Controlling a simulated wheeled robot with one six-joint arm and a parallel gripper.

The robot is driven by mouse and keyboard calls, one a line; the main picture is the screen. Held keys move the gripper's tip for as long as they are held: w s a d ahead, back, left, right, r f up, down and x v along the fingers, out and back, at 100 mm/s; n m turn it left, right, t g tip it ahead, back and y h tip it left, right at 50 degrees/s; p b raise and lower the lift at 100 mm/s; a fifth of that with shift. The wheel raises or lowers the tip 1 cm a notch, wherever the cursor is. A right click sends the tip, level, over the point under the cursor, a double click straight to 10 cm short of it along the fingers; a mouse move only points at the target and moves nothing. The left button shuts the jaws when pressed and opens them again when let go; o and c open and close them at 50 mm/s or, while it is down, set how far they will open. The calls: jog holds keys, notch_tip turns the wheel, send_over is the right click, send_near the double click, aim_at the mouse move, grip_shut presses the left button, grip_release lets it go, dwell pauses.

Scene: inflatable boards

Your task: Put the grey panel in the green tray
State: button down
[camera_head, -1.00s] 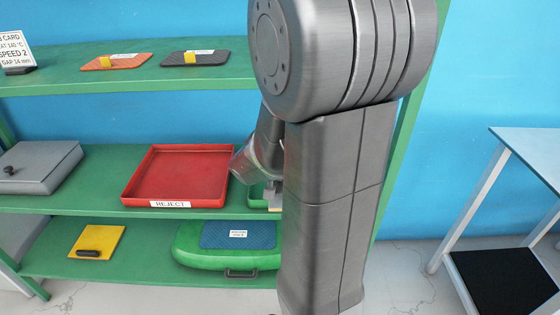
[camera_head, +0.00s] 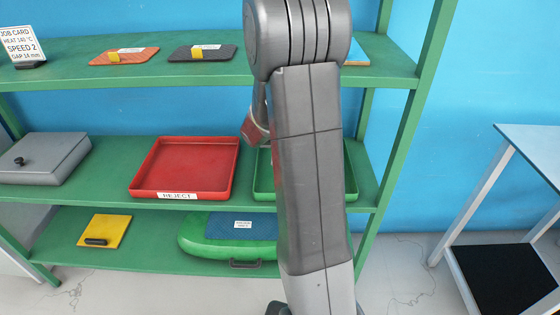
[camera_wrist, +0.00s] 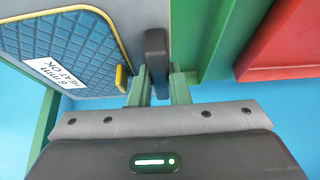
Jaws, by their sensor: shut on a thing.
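My gripper (camera_wrist: 157,82) is shut on a dark upright handle in the wrist view. The handle stands against a grey surface, which looks like the grey panel (camera_wrist: 149,14). A blue quilted pad with a yellow edge, a yellow tab and a "6 mm HEAT OK" label lies over or in front of that grey; I cannot tell which. The green tray (camera_head: 263,181) is on the middle shelf, right of the red tray; my arm hides much of it, and its visible left part looks empty. My gripper and the panel are hidden behind my arm in the head view.
The red REJECT tray (camera_head: 185,166) is left of the green tray and shows in the wrist view (camera_wrist: 285,40). A grey lidded box (camera_head: 45,158) stands farther left. The upper shelf (camera_head: 300,70) overhangs the trays. A blue-topped table (camera_head: 535,145) stands at right.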

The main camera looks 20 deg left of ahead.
notch_tip(320, 180, down, 4)
jog(key=shift+f+b, duration=0.1)
jog(key=shift+b, duration=0.8)
jog(key=shift+w+f, duration=0.2)
jog(key=shift+f, duration=0.15)
jog(key=shift+f, duration=0.15)
jog(key=c, duration=1.4)
grip_release()
jog(key=shift+o, duration=0.2)
jog(key=shift+r, duration=0.3)
jog(key=p+v, duration=0.1)
jog(key=v, duration=0.6)
jog(key=shift+s+p, duration=0.1)
jog(key=shift+p, duration=0.25)
